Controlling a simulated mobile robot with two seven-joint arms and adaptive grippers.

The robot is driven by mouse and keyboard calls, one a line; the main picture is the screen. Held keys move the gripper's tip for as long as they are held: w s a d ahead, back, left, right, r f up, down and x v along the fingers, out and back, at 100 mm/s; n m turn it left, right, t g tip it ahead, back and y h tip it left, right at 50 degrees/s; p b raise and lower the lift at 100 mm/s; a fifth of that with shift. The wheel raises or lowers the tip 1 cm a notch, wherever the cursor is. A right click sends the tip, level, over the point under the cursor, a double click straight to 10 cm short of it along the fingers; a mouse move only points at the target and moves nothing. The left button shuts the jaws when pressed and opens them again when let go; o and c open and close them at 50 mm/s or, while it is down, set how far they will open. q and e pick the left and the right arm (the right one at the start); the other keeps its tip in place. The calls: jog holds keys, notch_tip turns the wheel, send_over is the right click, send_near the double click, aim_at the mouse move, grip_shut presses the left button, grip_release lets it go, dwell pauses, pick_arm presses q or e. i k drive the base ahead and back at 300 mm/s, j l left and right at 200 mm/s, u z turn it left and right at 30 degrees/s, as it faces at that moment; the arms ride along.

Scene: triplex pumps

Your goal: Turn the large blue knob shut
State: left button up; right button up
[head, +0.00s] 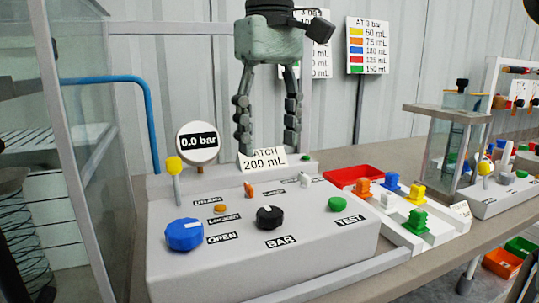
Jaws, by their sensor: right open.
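The large blue knob (184,235) sits at the front left corner of the grey pump panel (200,277), with a white mark on its top. Labels reading OPEN and LOCKED stand to its right. My right gripper (266,148) hangs from above behind the panel's middle, fingers pointing down and apart, with nothing between them. It is well behind and to the right of the blue knob, not touching it. A card reading 200 mL (263,161) shows just below the fingertips. My left gripper is out of view.
A yellow-topped lever (174,167) and a gauge reading 0.0 bar (198,142) rise behind the blue knob. A black knob (270,218) and green button (338,204) lie to its right. A glass panel (75,130) stands left. Coloured parts sit in a white tray (435,229).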

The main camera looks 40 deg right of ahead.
aim_at(184, 234)
jog(key=k, duration=1.5)
